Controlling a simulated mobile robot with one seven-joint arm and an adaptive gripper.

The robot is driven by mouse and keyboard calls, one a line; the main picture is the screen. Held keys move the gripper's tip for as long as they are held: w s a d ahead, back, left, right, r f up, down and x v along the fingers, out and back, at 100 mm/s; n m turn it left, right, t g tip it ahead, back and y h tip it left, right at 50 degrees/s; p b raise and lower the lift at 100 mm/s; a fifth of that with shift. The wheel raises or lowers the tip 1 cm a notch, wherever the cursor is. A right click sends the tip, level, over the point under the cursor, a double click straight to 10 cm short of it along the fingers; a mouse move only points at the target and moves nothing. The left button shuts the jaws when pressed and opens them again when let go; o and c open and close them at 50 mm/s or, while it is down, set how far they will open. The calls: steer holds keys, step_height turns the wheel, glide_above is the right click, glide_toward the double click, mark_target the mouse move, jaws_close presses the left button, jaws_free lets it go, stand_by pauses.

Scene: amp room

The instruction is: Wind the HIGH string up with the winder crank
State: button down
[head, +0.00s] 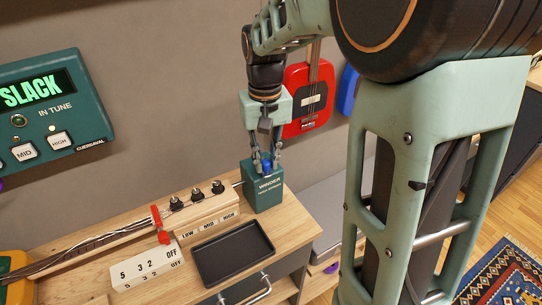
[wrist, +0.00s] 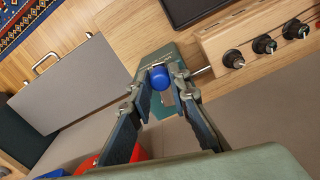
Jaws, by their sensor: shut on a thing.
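The winder (head: 263,187) is a dark green box at the right end of the bench, labelled WINDER. A blue crank knob (wrist: 159,78) stands on top of it. My gripper (head: 267,166) points down over the box with its fingers around the knob, shut on it. In the wrist view the fingertips (wrist: 160,80) touch both sides of the knob. A metal rod joins the winder to the wooden headstock block (head: 207,212), labelled LOW, MID, HIGH, with several dark tuning pegs. The tuner display (head: 38,94) reads SLACK in green, above MID and HIGH buttons.
A black tray (head: 232,252) lies in front of the headstock. A white block (head: 148,267) marked 5, 3, 2 and OFF and a red clip (head: 160,225) are to its left. A red guitar (head: 307,98) hangs on the wall behind my gripper.

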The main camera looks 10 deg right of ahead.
steer(key=shift+w+a+m, duration=0.1)
steer(key=shift+a+m, duration=0.25)
steer(key=shift+m, duration=0.35)
steer(key=shift+a+m, duration=0.3)
steer(key=shift+m, duration=0.4)
steer(key=c, duration=1.8)
jaws_free()
steer(key=shift+r, duration=0.1)
step_height(320, 180, up, 12)
